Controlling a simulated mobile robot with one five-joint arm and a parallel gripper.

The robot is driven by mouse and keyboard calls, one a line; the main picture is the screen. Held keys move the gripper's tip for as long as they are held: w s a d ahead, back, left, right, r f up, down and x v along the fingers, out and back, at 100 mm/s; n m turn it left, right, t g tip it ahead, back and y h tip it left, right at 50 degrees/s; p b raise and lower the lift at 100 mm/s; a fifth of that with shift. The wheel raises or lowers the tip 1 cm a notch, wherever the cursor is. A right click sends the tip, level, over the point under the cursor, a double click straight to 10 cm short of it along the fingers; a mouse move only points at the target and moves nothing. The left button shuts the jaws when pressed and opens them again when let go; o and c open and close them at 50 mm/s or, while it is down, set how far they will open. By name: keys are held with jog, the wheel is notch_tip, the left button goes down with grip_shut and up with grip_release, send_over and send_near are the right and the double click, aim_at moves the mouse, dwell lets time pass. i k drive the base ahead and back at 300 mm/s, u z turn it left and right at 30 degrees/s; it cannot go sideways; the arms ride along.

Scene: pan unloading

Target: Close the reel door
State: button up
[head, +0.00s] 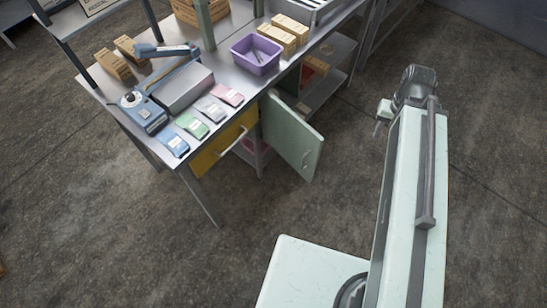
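The reel door (292,136) is a pale green panel under the metal workbench. The compartment behind the door is mostly hidden by the door and the bench top.
A yellow drawer (222,145) with a handle is left of the door. On the bench top (222,72) are a purple bin (256,54), several coloured packets, a blue-grey device (143,111) and cardboard boxes (276,40). Open concrete floor (345,165) lies between door and arm.

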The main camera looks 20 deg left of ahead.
aim_at(292, 136)
jog(key=u, duration=0.95)
jog(key=i, duration=0.95)
jog(key=z, duration=0.05)
jog(key=k, duration=1.05)
jog(key=u, duration=2.95)
jog(key=k, duration=0.45)
jog(key=z, duration=0.4)
